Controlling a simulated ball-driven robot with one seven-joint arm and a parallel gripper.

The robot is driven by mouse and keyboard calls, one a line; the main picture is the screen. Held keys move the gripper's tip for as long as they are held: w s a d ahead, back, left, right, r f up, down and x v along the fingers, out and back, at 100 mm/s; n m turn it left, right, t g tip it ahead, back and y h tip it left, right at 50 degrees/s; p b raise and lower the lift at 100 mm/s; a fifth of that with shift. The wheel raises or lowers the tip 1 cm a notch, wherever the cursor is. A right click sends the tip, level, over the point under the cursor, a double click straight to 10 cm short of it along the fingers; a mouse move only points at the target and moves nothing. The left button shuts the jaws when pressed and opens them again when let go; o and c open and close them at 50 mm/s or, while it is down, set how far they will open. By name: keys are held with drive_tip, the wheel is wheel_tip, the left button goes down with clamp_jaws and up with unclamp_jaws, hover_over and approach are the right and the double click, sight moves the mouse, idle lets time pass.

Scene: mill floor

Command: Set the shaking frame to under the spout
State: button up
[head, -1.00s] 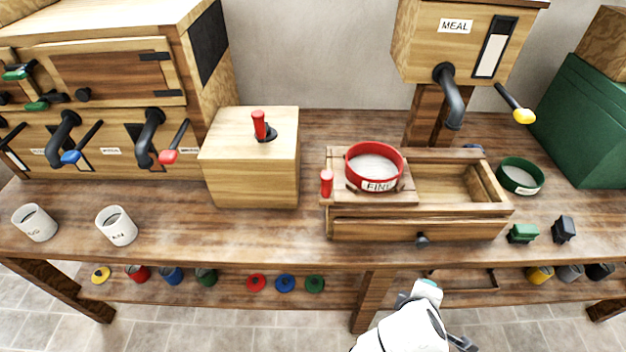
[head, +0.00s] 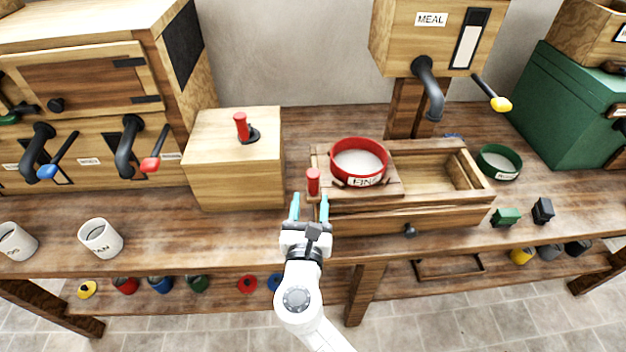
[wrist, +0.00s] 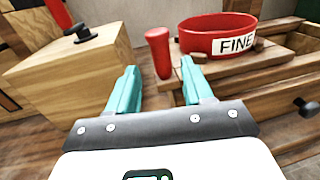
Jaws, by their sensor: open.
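The shaking frame (head: 397,188) is a wooden slide with an upright red handle (head: 313,182) at its left end. It sits at the left of a wooden box (head: 480,192) and bears a red sieve (head: 343,173) labelled FINE. The dark spout (head: 432,95) hangs from the MEAL bin, right of the sieve and over the box's open part. My gripper (head: 309,206) is open and empty, just in front of the handle. In the wrist view the handle (wrist: 159,52) stands beyond and between the two teal fingertips (wrist: 160,72), with no contact visible.
A wooden block (head: 235,160) with a red-handled knob stands left of the frame. A green-rimmed sieve (head: 498,162) and small green and black blocks lie right of the box. Two white cups (head: 101,238) stand at the left. A yellow-tipped lever (head: 495,98) juts out beside the spout.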

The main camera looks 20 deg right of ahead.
sight(313, 187)
drive_tip(key=x, duration=0.6)
drive_tip(key=shift+w+d, duration=0.25)
drive_tip(key=shift+w, duration=0.1)
drive_tip(key=shift+c, duration=0.3)
clamp_jaws()
